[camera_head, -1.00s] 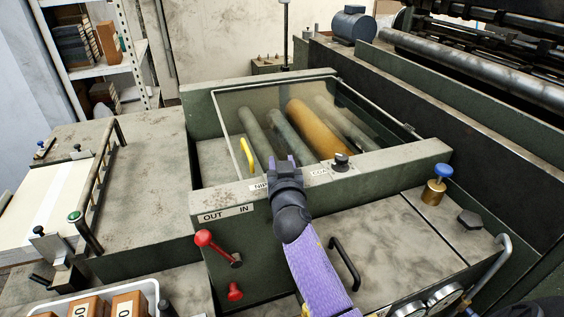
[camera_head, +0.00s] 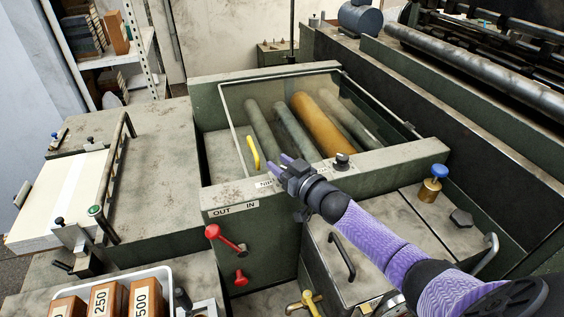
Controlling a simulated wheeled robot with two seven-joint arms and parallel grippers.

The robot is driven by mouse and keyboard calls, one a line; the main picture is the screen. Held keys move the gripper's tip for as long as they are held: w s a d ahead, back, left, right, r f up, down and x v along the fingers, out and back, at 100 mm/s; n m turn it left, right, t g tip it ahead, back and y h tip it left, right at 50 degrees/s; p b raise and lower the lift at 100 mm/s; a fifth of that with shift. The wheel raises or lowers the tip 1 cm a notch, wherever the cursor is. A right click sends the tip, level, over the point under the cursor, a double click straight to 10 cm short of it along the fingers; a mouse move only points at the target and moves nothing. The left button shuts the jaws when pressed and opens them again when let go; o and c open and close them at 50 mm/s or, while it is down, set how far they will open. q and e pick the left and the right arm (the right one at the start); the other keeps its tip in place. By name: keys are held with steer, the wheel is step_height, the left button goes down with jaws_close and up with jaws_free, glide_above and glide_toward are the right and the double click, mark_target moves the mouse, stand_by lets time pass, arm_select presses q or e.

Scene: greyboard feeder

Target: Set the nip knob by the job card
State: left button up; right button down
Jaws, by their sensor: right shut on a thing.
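My right gripper (camera_head: 286,165) reaches in from the lower right over the front rail (camera_head: 388,155) of the roller unit. It is shut beside the "NIP" label (camera_head: 264,183), on what appears to be the nip knob. The gripper hides that knob, so its pointer and setting cannot be seen. A second black knob (camera_head: 342,162) stands on the same rail to the right, apart from the gripper. No job card can be made out. My left gripper is not in view.
A clear cover (camera_head: 235,104) lies over several rollers, with a yellow handle (camera_head: 253,152) near its left. A red lever (camera_head: 226,239) sits below the "OUT IN" label (camera_head: 234,209). A white tray (camera_head: 172,273) of numbered blocks stands at the lower left.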

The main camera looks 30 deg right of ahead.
steer(key=shift+y, duration=0.3)
steer(key=c, duration=0.6)
jaws_free()
steer(key=o, duration=0.3)
step_height(320, 180, up, 10)
steer(key=p, duration=0.3)
steer(key=shift+p, duration=0.4)
